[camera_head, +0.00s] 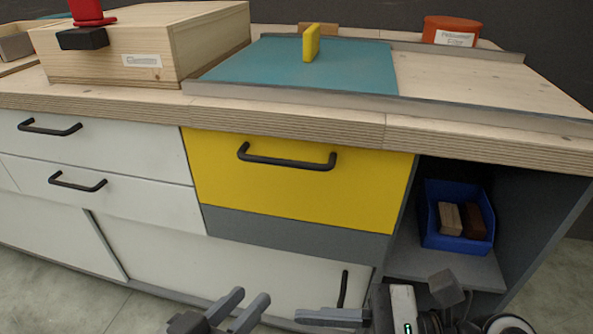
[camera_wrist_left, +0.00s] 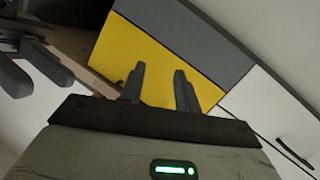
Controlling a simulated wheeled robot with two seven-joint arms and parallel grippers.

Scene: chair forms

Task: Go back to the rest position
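My left gripper (camera_head: 253,296) is low in the head view, in front of the white lower cabinet front. Its two fingers are apart with nothing between them. They also show apart in the left wrist view (camera_wrist_left: 160,69), pointing towards the yellow drawer. My right gripper (camera_wrist_left: 46,88) shows at the upper left of the left wrist view, with its fingers apart and empty. In the head view only parts of it show at the bottom, right of the left gripper. Neither gripper touches the furniture, as far as I can see.
A yellow drawer (camera_head: 290,184) is shut under the wooden worktop (camera_head: 470,90). A blue bin (camera_head: 455,240) with two blocks stands in the open shelf. On top are a wooden box (camera_head: 110,70), a yellow block (camera_head: 311,42) on a teal panel (camera_head: 270,68), and a red round container (camera_head: 452,31).

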